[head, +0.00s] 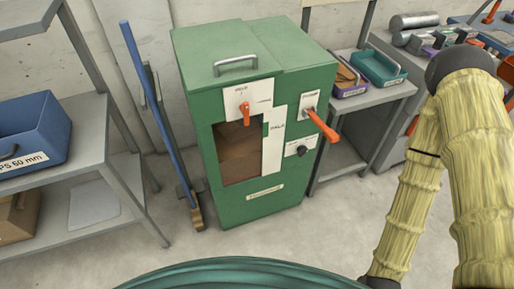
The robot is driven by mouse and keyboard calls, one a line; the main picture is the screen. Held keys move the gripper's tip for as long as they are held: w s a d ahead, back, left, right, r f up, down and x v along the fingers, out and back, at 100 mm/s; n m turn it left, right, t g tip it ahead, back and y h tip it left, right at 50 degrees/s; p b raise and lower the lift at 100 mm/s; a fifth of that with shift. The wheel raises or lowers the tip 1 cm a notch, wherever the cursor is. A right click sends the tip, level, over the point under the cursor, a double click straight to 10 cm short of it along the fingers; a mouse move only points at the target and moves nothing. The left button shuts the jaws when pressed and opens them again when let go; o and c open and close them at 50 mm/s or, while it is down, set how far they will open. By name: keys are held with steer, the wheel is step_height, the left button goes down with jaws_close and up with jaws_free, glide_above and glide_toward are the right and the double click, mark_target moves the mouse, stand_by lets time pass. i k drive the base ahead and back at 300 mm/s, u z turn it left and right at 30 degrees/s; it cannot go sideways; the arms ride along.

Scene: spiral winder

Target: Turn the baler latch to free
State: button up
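The baler (225,135) looks to be the green cabinet standing on the floor near the middle of the head view. On its front, a short orange handle (245,114) hangs downward from a white label plate. To its right, a longer orange lever (321,126) sticks out toward the lower right from a second label plate (310,101). The label text is too small to read surely, so I cannot tell which one is the latch. My arm in its yellow cover bends down at the right, apart from the cabinet. My gripper is not in view.
A black knob (301,151) sits below the lever. A blue-handled broom (146,80) leans left of the cabinet. A grey shelf (95,119) with a blue bin (33,130) stands far left. A grey stand (391,92) with trays is close at right. Floor before the cabinet is clear.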

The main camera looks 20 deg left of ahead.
mark_target(244, 108)
steer(key=u, duration=0.85)
steer(key=k, duration=0.4)
steer(key=z, duration=0.25)
